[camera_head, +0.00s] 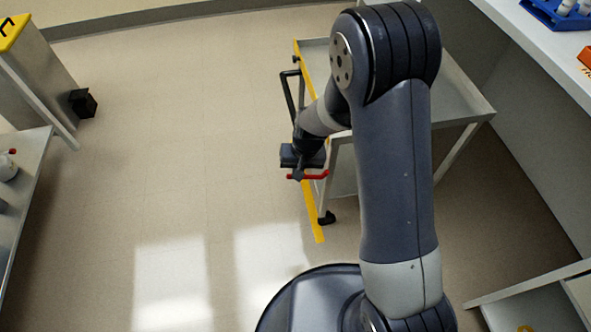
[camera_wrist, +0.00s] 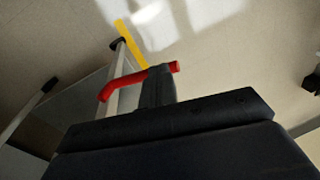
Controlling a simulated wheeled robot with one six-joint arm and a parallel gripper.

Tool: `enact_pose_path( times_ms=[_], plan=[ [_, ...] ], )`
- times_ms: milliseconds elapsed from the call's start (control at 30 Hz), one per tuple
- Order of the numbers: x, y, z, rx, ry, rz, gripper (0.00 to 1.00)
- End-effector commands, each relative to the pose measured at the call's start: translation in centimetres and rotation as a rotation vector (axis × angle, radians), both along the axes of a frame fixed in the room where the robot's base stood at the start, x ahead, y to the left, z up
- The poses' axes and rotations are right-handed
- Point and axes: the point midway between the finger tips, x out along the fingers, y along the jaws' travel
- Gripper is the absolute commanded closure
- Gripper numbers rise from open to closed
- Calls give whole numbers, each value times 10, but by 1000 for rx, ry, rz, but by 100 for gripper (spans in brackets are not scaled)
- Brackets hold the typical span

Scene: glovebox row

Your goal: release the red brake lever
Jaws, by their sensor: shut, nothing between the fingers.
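The red brake lever (camera_head: 314,176) is a short red bar at the near left corner of a grey cart (camera_head: 342,160), low beside its leg. In the wrist view the red lever (camera_wrist: 122,84) runs from a bent left end to a tip at the right. My gripper (camera_head: 299,176) is at the lever's left part, with its shut fingers (camera_wrist: 158,84) crossing in front of the bar. The fingers hide part of the lever. They look close to it or touching; I cannot tell which. Nothing is held between them.
The cart has a black handle (camera_head: 289,92) and a black caster (camera_head: 326,217). A yellow floor strip (camera_head: 314,217) runs along its left side. Open floor (camera_head: 190,150) lies to the left. A white bench (camera_head: 548,50) with a blue rack (camera_head: 556,13) stands at the right.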

Motion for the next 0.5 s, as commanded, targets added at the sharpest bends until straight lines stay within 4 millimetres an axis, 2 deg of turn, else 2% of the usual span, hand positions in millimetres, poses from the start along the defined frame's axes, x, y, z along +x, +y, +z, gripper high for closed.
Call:
enact_pose_path(
  times_ms=[33, 133, 300, 500],
  plan=[
    [3, -1, 17, 3, -6, -2, 100],
    [5, -3, 38, 6, -12, -2, 100],
    [-7, 29, 65, 7, -15, 5, 100],
    [-16, 53, 90, 8, -16, 3, 100]
  ],
)
